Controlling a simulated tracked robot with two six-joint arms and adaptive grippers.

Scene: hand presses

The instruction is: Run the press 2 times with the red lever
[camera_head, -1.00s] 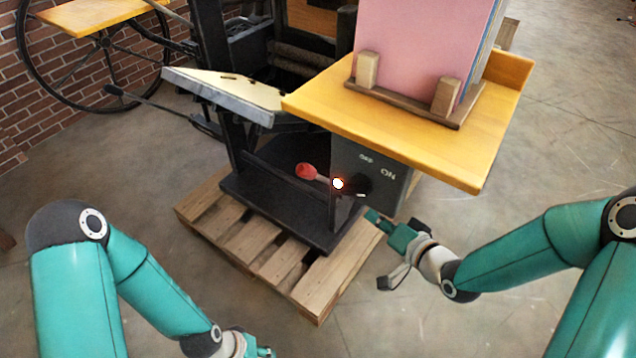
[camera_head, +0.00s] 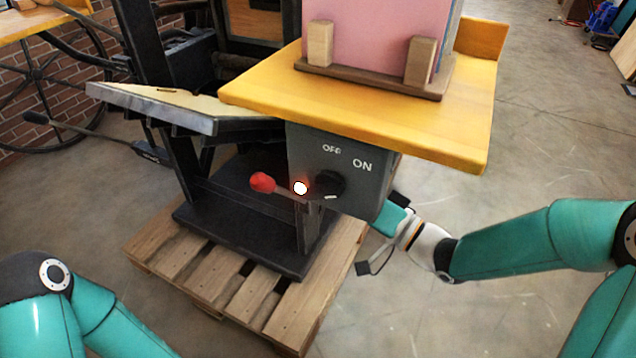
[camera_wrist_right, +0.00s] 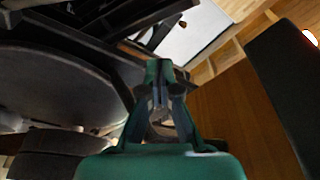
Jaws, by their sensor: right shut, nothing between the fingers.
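The red lever (camera_head: 262,183) has a round red knob on a short rod, at the front of the dark press frame (camera_head: 185,165). A small glowing light (camera_head: 300,188) and a black dial (camera_head: 329,184) sit to its right, on a grey box (camera_head: 370,195) marked OFF and ON. My right gripper (camera_wrist_right: 160,75) is shut and empty in the right wrist view. In the head view it is at the box's lower right side, its fingertips hidden behind the box; I cannot tell whether it touches. My left arm shows at lower left, its gripper out of frame.
A yellow shelf (camera_head: 400,125) juts out above the box and carries a pink board stack (camera_head: 375,30) between wooden blocks. The press stands on a wooden pallet (camera_head: 240,292). A spoked wheel (camera_head: 30,90) stands at left. Floor at right is open.

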